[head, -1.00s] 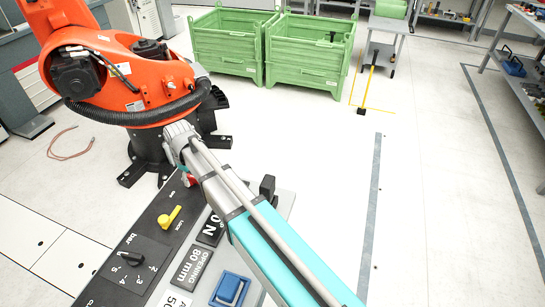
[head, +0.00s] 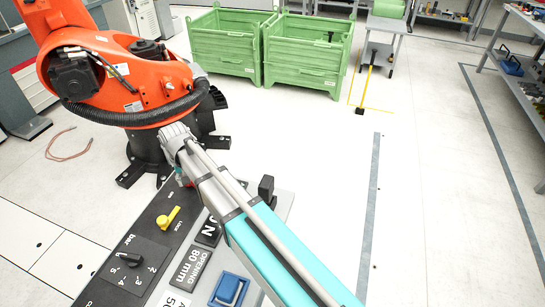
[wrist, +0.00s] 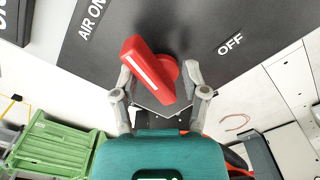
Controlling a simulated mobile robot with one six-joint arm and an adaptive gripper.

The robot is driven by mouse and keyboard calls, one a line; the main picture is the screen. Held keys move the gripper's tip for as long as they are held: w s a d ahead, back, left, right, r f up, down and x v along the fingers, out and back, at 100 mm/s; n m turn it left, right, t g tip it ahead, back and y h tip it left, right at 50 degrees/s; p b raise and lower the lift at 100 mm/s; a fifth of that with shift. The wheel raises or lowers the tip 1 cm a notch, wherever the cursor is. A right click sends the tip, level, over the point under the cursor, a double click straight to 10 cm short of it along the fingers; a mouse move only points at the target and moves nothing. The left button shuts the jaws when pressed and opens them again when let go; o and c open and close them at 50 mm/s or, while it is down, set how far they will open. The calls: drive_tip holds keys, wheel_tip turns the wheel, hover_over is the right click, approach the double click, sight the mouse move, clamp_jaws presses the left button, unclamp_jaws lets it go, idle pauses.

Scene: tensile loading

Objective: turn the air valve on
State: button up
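The air valve is a red handle with a white stripe (wrist: 148,70), on a dark panel in the wrist view. Its bar slants from upper left to lower right. The AIR ON label (wrist: 92,20) is at upper left and the OFF label (wrist: 231,44) at right. My gripper (wrist: 158,78) is open, with one grey finger on each side of the handle; whether either finger touches it I cannot tell.
A black post (head: 266,188) stands right of my gripper. An orange robot arm (head: 130,85) stands close behind. Green crates (head: 305,60) are further back.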

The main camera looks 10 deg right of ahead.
drive_tip(key=m, duration=0.4)
drive_tip(key=shift+a+m, duration=0.3)
drive_tip(key=m, duration=0.3)
drive_tip(key=shift+w+a+m, duration=0.1)
drive_tip(key=shift+a+m, duration=0.15)
drive_tip(key=shift+m, duration=0.15)
drive_tip(key=shift+r, duration=0.3)
wheel_tip(320, 180, up, 14)
drive_tip(key=p, duration=1.4)
drive_tip(key=s+d+n, duration=0.1)
drive_tip(key=s+d, duration=0.2)
drive_tip(key=d, duration=0.6)
drive_tip(key=s+d+n, duration=0.2)
drive_tip(key=s+d, duration=0.1)
drive_tip(key=d, duration=0.6)
drive_tip(key=s+d+n, duration=0.1)
drive_tip(key=s+d, duration=0.2)
drive_tip(key=d, duration=0.7)
drive_tip(key=shift+s+f+n, duration=0.3)
drive_tip(key=shift+f+n, duration=0.1)
